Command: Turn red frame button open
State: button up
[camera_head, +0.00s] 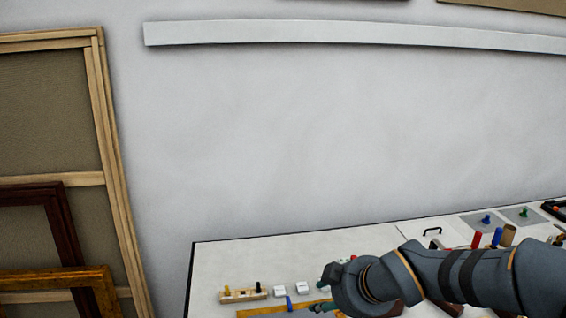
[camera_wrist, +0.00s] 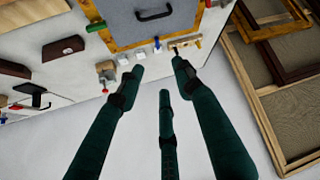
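My gripper (camera_wrist: 160,76) shows three dark green fingers in the wrist view, spread apart with nothing between them. In the head view my gripper (camera_head: 321,296) is low, over the table's left part. A wooden frame (camera_wrist: 125,47) around a grey panel with a black handle lies beyond the fingertips; part of its edge (camera_head: 262,311) shows in the head view. Small red parts show at the frame's corner (camera_wrist: 208,3) and on a grey block (camera_wrist: 105,67). I cannot tell which is the red button. No finger visibly touches either.
A wooden block with pegs (camera_head: 243,295) and white blocks (camera_head: 279,291) sit on the pale table (camera_head: 215,265). A blue piece (camera_wrist: 157,43) is by the frame's edge. Red and blue upright items (camera_head: 476,240) stand to the right. Large picture frames (camera_head: 112,170) lean at left.

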jog(key=shift+w+d+r, duration=0.15)
jog(key=shift+d+r, duration=0.05)
jog(key=shift+d, duration=0.85)
jog(key=shift+c, duration=0.4)
